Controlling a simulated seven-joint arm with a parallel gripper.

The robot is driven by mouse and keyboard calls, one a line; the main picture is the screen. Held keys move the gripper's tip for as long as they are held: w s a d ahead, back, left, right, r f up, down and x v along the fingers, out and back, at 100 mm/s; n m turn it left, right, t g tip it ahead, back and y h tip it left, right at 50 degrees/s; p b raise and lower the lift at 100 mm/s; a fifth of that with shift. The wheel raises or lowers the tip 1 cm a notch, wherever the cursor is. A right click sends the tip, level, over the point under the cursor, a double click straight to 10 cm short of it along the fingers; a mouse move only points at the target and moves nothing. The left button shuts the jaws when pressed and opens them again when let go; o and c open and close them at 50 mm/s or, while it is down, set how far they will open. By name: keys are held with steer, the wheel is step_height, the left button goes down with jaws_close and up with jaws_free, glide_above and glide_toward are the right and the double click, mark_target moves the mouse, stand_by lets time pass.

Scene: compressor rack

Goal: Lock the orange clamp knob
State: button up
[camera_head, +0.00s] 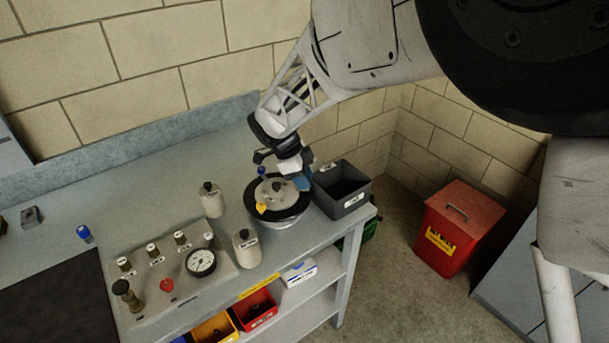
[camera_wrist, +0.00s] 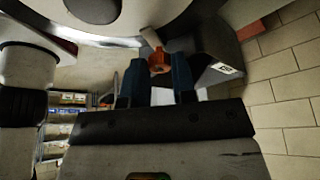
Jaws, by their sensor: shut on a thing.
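The orange clamp knob (camera_wrist: 158,62) shows in the wrist view between the two blue fingertips of my gripper (camera_wrist: 157,76). My gripper is shut on it. A pale stem stands behind the knob, next to the underside of a large round rim. In the head view, my gripper (camera_head: 299,178) is at the right side of the round pot's lid (camera_head: 276,189), and the orange knob is hidden there by the gripper. A blue knob (camera_head: 262,171) and a yellow knob (camera_head: 261,208) show at the lid's edge. Whether the orange clamp is locked cannot be told.
A dark grey bin (camera_head: 343,201) stands close to the right of the pot. Two pale bottles (camera_head: 211,201) (camera_head: 246,249) stand on its left and front. A gauge panel (camera_head: 165,277) lies further left. A red bin (camera_head: 457,230) stands on the floor.

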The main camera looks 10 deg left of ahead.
steer(key=o, duration=0.9)
steer(key=shift+o, duration=0.2)
steer(key=shift+r, duration=0.15)
steer(key=v, duration=0.7)
steer(key=shift+r, duration=0.25)
steer(key=shift+a, duration=0.15)
